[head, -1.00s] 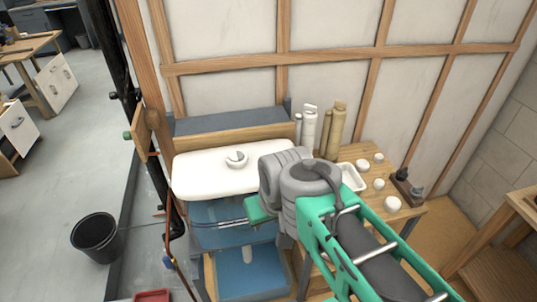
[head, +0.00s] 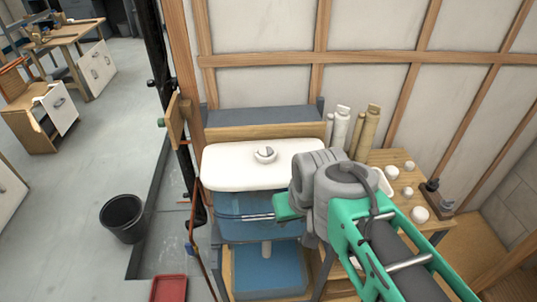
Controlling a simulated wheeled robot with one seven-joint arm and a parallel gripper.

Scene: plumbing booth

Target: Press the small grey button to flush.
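A white cistern lid (head: 225,165) tops a transparent blue tank. On the lid is a round push button (head: 265,155), with a white part and a smaller grey part. My gripper (head: 243,217) reaches left from the grey wrist, with a green part at its base. In the picture it lies in front of the tank, lower than the lid and below the button, apart from it.
White and tan pipes (head: 367,132) stand right of the cistern. A wooden table (head: 437,222) there holds several white round fittings. A black bucket (head: 122,218) and a red tray (head: 168,289) are on the floor at left. A dark vertical pipe (head: 160,80) rises left of the tank.

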